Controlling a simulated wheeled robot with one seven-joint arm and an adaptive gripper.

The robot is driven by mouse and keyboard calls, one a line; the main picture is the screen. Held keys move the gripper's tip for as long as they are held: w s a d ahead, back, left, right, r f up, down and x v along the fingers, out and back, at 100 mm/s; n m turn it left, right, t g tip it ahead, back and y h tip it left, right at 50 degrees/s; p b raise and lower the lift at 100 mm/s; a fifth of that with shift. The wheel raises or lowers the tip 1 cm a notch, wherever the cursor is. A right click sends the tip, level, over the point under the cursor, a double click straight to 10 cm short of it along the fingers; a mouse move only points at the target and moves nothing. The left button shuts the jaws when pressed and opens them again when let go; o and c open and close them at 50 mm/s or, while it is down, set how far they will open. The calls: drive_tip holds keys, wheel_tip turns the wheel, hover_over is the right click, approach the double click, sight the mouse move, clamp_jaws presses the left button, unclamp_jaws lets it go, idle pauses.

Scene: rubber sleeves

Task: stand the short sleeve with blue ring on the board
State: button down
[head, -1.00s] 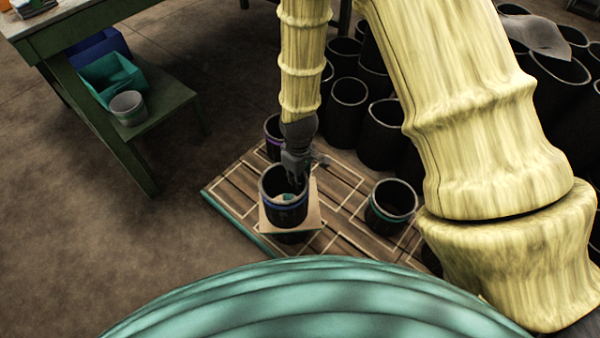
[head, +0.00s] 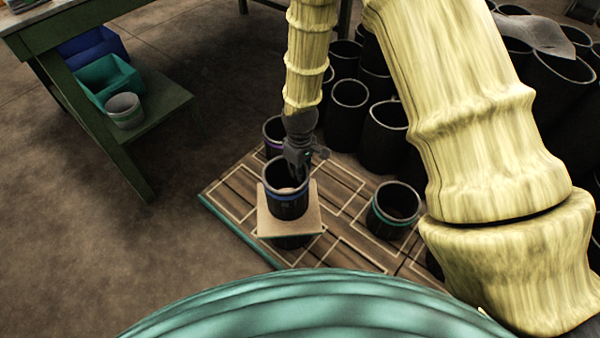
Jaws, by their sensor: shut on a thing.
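The short sleeve with blue ring (head: 287,201) is a dark open tube, upright over the square tan board (head: 306,222). The fingertips are partly hidden by the sleeve. The board lies level on a dark support, probably another sleeve (head: 291,242), mostly hidden beneath it.
A sleeve with a teal ring (head: 393,212) stands right on the slatted wooden platform (head: 232,203). A sleeve with a purple ring (head: 273,134) stands close behind the held one. Several tall black tubes (head: 349,101) crowd the back right. A green bench (head: 125,165) is left; open floor lies between.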

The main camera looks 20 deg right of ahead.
drive_tip(key=shift+f, duration=0.55)
drive_tip(key=c, duration=1.5)
unclamp_jaws()
drive_tip(key=shift+r, duration=0.15)
wheel_tip(320, 180, up, 13)
drive_tip(key=p, duration=0.5)
drive_tip(key=shift+d, duration=0.1)
